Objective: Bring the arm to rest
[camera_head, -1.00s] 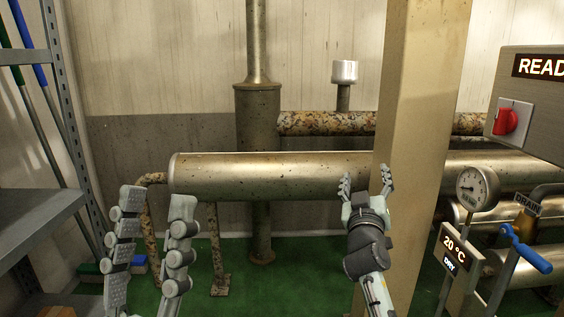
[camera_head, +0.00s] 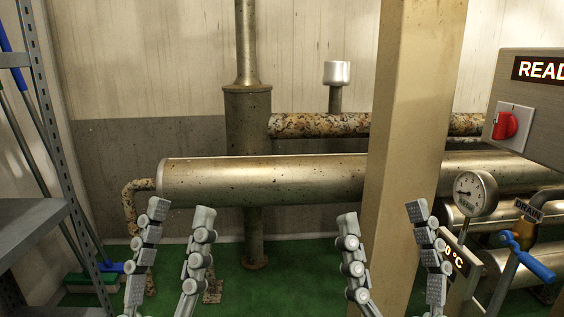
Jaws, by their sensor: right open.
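My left gripper (camera_head: 181,212) is at the lower left of the head view, its two fingers pointing up and apart with nothing between them. My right gripper (camera_head: 382,215) is to the right of it at about the same height, its two fingers spread wide and empty. Both stand in front of the large metal pipe and touch nothing that I can see. The wrists and arms are below the frame.
A beige post (camera_head: 412,110) rises behind the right gripper. At the right are a gauge (camera_head: 474,193), a blue-handled valve (camera_head: 530,258) and a control box (camera_head: 535,90) with a red knob (camera_head: 505,125). A shelf (camera_head: 28,228) stands at the left. Large pipe (camera_head: 265,182) crosses behind.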

